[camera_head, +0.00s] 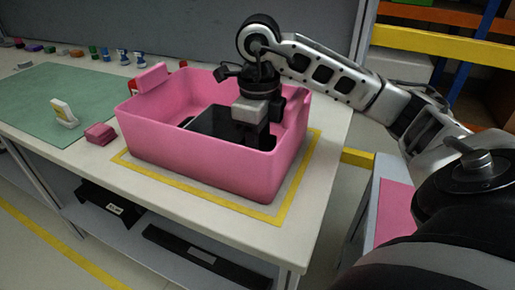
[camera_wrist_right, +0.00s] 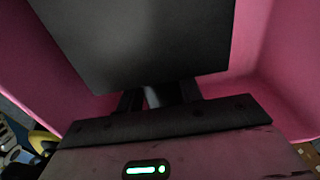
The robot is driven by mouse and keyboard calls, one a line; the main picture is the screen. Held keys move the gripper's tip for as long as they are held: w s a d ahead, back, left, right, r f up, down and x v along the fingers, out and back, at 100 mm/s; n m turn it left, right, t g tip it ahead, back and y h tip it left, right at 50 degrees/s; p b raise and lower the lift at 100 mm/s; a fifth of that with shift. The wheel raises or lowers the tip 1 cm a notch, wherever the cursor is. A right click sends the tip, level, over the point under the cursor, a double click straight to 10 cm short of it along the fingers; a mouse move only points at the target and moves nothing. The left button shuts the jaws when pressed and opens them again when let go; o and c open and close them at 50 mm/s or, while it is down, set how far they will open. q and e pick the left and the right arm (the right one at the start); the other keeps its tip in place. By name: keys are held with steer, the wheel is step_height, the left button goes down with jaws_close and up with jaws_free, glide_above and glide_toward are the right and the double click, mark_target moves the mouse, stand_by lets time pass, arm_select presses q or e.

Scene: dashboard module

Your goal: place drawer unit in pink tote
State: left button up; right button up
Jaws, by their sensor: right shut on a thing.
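The pink tote (camera_head: 205,157) stands on the workbench inside a yellow outline. The dark drawer unit (camera_head: 217,122) is inside the tote, seen as a flat black shape below the rim. My right gripper (camera_head: 250,138) reaches down into the tote from above, shut on the drawer unit. In the right wrist view the drawer unit (camera_wrist_right: 145,40) fills the top middle, with the fingers (camera_wrist_right: 158,97) at its near edge and pink walls around it. Whether the unit touches the tote's floor is hidden. My left gripper is not in view.
A green mat (camera_head: 75,98) lies to the left, with a white and yellow holder (camera_head: 64,113) on it. A small pink block (camera_head: 100,134) sits beside the tote. Several small parts line the back edge. Shelving with a yellow beam (camera_head: 440,43) stands at right.

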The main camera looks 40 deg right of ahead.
steer(key=shift+f, duration=0.55)
steer(key=shift+f, duration=0.1)
steer(key=o, duration=0.8)
steer(key=shift+f, duration=0.15)
steer(key=o, duration=0.4)
steer(key=shift+o, duration=0.2)
